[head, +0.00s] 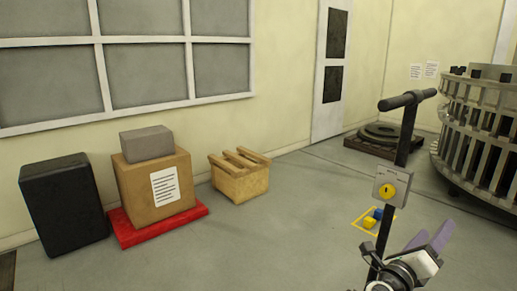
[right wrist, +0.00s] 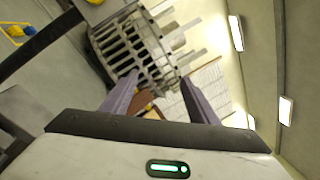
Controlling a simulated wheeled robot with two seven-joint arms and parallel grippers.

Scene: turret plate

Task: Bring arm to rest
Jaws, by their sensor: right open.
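My right gripper (head: 432,236) is at the lower right of the head view, beside the lower part of a dark post with a crossbar. Its two purple fingers also show in the right wrist view (right wrist: 160,92), spread apart with nothing held between them. A large round slatted metal structure (head: 480,135) stands beyond it at the right edge of the head view. It also shows behind the fingers in the right wrist view (right wrist: 135,42). My left gripper is in neither view.
The dark post (head: 409,135) carries a grey plate with a yellow disc (head: 387,190). Blue and yellow pieces (head: 372,218) lie in a yellow floor outline. A cardboard box (head: 155,190), wooden crate (head: 240,182) and black case (head: 65,205) stand along the wall. The middle floor is clear.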

